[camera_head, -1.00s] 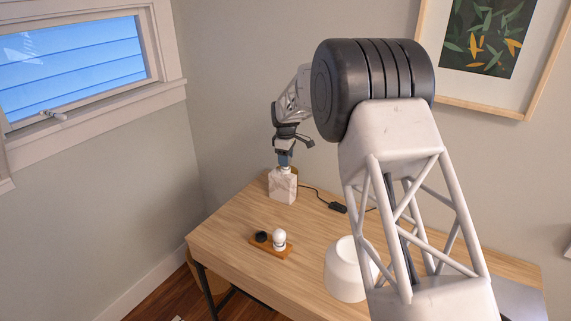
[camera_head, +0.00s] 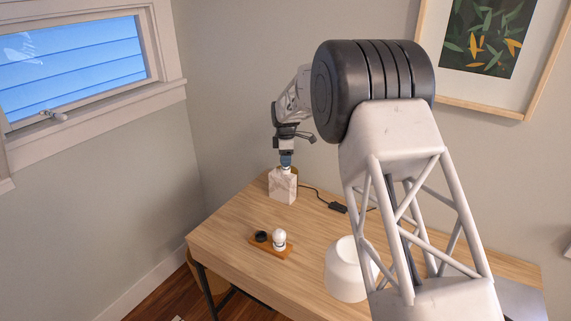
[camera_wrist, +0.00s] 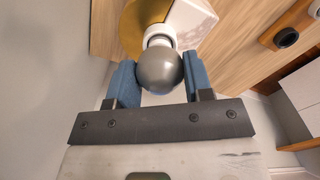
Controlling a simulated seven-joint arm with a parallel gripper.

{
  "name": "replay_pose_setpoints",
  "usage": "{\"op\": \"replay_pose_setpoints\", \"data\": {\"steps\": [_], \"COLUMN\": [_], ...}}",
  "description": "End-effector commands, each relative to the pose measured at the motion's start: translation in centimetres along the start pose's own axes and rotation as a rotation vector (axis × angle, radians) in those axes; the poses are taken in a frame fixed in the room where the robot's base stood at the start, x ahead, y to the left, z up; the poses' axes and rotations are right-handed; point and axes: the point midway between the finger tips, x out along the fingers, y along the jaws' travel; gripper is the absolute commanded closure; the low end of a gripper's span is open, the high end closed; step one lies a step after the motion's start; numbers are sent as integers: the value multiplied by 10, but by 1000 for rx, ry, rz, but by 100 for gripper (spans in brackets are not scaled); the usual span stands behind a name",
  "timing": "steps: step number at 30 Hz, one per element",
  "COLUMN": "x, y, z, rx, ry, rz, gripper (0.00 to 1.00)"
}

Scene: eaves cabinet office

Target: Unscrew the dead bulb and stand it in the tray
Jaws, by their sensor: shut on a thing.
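My gripper (camera_head: 286,160) points down over the marble lamp base (camera_head: 283,187) at the back left of the desk. In the wrist view its two blue fingers (camera_wrist: 159,78) are shut on the sides of a grey, round bulb (camera_wrist: 158,70). The bulb is in line with the white socket (camera_wrist: 158,34) on the lamp; whether the thread is engaged cannot be seen. The small wooden tray (camera_head: 260,245) lies nearer the front left of the desk. It holds a white bulb (camera_head: 279,237) standing upright and a black round holder (camera_head: 261,236) beside it.
A white bowl-shaped shade (camera_head: 345,270) stands on the desk (camera_head: 225,240) right of the tray. A dark cord (camera_head: 338,207) with an inline switch lies right of the lamp. The desk between lamp and tray is clear. Walls stand close behind and left.

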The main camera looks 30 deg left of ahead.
Motion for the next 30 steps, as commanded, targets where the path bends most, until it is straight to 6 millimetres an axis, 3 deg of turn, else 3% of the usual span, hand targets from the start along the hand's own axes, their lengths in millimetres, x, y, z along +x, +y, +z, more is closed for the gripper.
{"op": "replay_pose_setpoints", "data": {"steps": [21,30], "x": [0,0], "y": [0,0], "z": [0,0], "rx": [-548,-629], "ry": [0,0], "rz": [0,0], "gripper": [78,78]}}
